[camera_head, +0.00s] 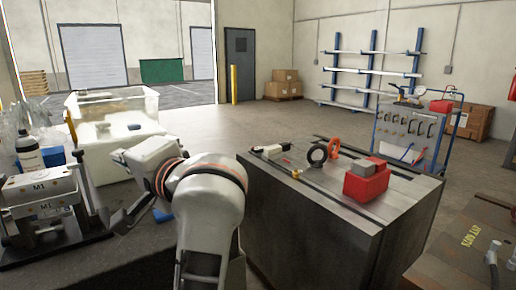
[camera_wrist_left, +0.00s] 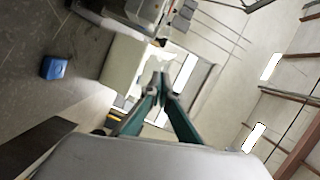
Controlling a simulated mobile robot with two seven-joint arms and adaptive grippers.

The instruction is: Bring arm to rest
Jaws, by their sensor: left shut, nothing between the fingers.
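My left arm (camera_head: 208,200) rises in the middle foreground of the head view, white with dark and orange bands at a joint. Its forearm bends to the left. My left gripper (camera_head: 122,220) hangs low at the end of it, dark and partly hard to make out, just right of the mould bases marked M1 (camera_head: 40,190). In the left wrist view the two green-grey fingers of the gripper (camera_wrist_left: 161,84) meet at their tips with nothing between them. My right gripper is in neither view.
A clear bin (camera_head: 110,105) stands on a white box behind the gripper. A bottle (camera_head: 29,152) stands at the left. A blue block (camera_wrist_left: 54,67) lies on the dark table. A metal-topped cabinet (camera_head: 325,235) with a red box (camera_head: 366,185) and black and orange rings stands at the right.

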